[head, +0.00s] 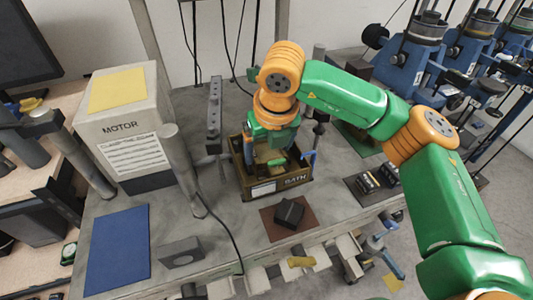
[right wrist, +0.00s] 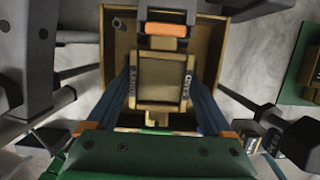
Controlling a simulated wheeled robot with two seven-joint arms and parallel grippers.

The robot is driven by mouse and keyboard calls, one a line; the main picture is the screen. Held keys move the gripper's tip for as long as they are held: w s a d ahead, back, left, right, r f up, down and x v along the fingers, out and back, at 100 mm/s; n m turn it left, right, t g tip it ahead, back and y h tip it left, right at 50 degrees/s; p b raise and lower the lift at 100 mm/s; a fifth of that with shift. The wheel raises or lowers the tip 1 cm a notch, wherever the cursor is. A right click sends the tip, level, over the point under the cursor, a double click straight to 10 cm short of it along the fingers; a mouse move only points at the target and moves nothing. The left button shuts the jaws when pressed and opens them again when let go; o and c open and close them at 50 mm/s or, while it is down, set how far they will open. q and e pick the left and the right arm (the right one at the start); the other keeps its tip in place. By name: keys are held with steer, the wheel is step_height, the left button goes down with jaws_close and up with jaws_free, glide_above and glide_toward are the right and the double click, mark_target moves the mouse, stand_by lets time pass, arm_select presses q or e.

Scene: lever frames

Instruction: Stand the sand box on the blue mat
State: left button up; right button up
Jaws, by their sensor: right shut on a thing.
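The blue mat (head: 119,248) lies bare at the front left of the grey bench. My right gripper (head: 273,152) points down into a brown open crate (head: 288,186) with lettering on its front. In the right wrist view, my right gripper (right wrist: 164,92) has its blue fingers on both sides of a tan box (right wrist: 165,72) with lettering on its sides, taken as the sand box. The gripper is shut on it, inside or just above the crate; I cannot tell which. In the head view the box is mostly hidden. My left gripper is out of view.
A tall grey motor box (head: 122,125) stands behind the blue mat, with a leaning grey cylinder (head: 183,165) beside it. A grey block (head: 179,252) lies right of the mat. A black block (head: 289,213) sits on a brown mat (head: 270,229). A black cable crosses the bench.

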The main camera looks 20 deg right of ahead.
mark_target(265, 147)
steer(key=shift+s+f, duration=0.25)
steer(key=shift+f, duration=0.2)
steer(key=shift+w+r+p, duration=0.3)
steer(key=shift+r+p, duration=0.25)
steer(key=shift+r, duration=0.1)
steer(key=shift+w+r+p, duration=0.25)
steer(key=shift+r+p, duration=0.3)
steer(key=shift+r, duration=0.1)
steer(key=shift+w+p+v, duration=0.2)
steer(key=shift+p+v, duration=0.7)
steer(key=shift+v, duration=0.55)
steer(key=shift+w+r+p, duration=0.2)
steer(key=shift+r+p, duration=0.65)
steer(key=shift+r, duration=0.35)
steer(key=shift+s, duration=0.1)
steer(key=shift+f, duration=0.1)
